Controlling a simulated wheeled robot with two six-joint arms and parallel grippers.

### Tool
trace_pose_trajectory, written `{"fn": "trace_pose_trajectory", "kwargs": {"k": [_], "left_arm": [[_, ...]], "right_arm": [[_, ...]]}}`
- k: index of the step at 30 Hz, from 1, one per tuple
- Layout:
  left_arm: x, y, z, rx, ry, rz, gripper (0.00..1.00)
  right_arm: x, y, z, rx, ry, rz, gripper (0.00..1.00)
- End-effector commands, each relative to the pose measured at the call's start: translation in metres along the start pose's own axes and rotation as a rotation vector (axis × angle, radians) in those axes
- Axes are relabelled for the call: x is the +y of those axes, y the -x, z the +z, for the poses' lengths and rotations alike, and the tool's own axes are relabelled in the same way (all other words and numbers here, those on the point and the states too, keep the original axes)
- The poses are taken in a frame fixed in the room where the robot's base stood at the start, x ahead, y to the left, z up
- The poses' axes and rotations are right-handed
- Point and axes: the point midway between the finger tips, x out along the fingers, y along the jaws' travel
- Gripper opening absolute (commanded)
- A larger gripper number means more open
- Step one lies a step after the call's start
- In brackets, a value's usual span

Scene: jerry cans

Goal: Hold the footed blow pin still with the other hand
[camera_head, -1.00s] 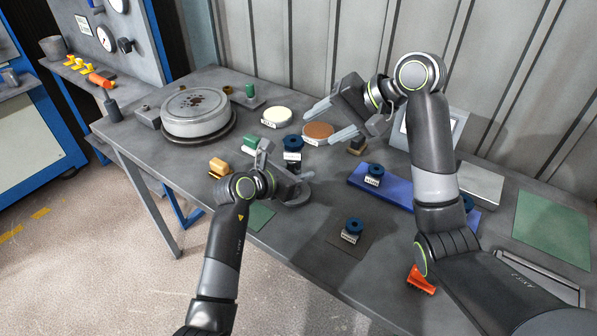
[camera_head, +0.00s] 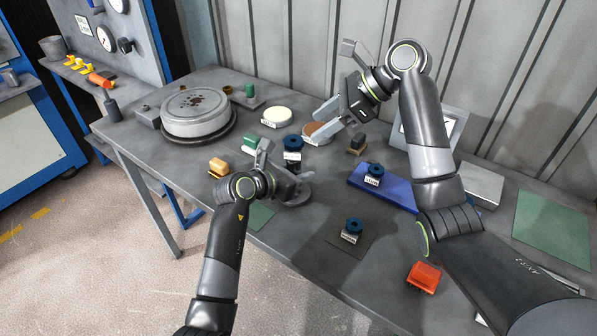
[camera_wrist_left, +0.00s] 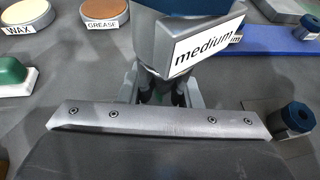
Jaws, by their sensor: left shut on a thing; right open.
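The footed blow pin (camera_head: 292,143) has a dark blue ring top and a white label. My left gripper (camera_head: 284,164) is shut on it near the table's middle. In the left wrist view the fingers (camera_wrist_left: 164,92) are around its lower part, below a grey block (camera_wrist_left: 165,45) labelled "medium"; its foot is hidden there. My right gripper (camera_head: 319,122) is open and empty, up and to the right of the pin, in front of the brown grease disc (camera_head: 316,127), apart from the pin.
Similar blue-ringed pieces stand on a blue plate (camera_head: 395,196) and a dark mat (camera_head: 345,247). A round grey drum (camera_head: 197,118), a cream wax disc (camera_head: 277,114) and a green block (camera_head: 249,142) lie left. An orange block (camera_head: 424,277) is at right front.

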Motion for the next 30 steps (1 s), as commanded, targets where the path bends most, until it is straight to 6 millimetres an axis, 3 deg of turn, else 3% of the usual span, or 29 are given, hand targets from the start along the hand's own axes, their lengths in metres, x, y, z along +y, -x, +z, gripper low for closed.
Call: {"fn": "trace_pose_trajectory", "kwargs": {"k": [1, 7, 21, 30], "left_arm": [[-0.001, -0.001, -0.009, 0.018, 0.007, -0.005, 0.04], [-0.001, -0.001, -0.009, 0.018, 0.007, -0.005, 0.04], [-0.001, -0.001, -0.009, 0.018, 0.007, -0.005, 0.04], [-0.001, -0.001, -0.009, 0.018, 0.007, -0.005, 0.04]], "right_arm": [[0.000, -0.001, 0.000, 0.000, -0.022, 0.003, 0.55], [0.000, -0.011, -0.001, -0.001, -0.053, 0.008, 0.55], [0.000, -0.064, 0.000, -0.001, -0.049, 0.007, 0.55], [0.000, -0.071, -0.001, 0.000, -0.048, 0.005, 0.55]]}}
